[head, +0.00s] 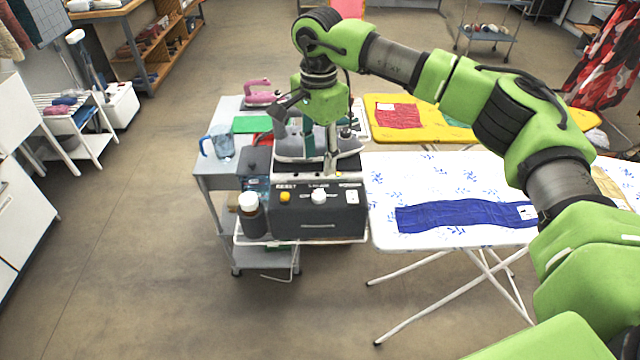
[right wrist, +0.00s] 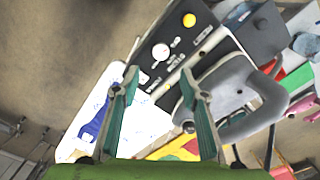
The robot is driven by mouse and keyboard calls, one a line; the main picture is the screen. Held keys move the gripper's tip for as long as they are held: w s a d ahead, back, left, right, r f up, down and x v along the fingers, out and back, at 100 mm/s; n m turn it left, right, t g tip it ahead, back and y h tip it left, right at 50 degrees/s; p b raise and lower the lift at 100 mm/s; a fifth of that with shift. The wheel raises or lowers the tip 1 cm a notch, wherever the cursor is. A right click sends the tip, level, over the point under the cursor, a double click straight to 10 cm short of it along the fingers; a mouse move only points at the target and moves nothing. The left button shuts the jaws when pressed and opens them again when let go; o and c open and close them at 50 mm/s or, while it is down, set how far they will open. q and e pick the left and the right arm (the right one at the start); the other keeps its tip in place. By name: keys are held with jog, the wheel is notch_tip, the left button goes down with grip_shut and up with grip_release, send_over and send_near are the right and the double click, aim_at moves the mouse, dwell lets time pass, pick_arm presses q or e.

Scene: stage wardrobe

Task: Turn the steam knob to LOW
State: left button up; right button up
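My left gripper is out of view.
A pink iron (head: 262,93) is behind. An ironing board (head: 385,190) with blue cloth (head: 450,216) adjoins on the right. The floor in front is clear.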

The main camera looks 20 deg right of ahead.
aim_at(319, 194)
notch_tip(319, 194, down, 10)
jog(key=p, duration=0.3)
jog(key=shift+r+p, duration=0.2)
jog(key=shift+p, duration=0.2)
jog(key=shift+w+f, duration=0.1)
jog(key=shift+f, duration=0.55)
jog(key=c, duration=1.1)
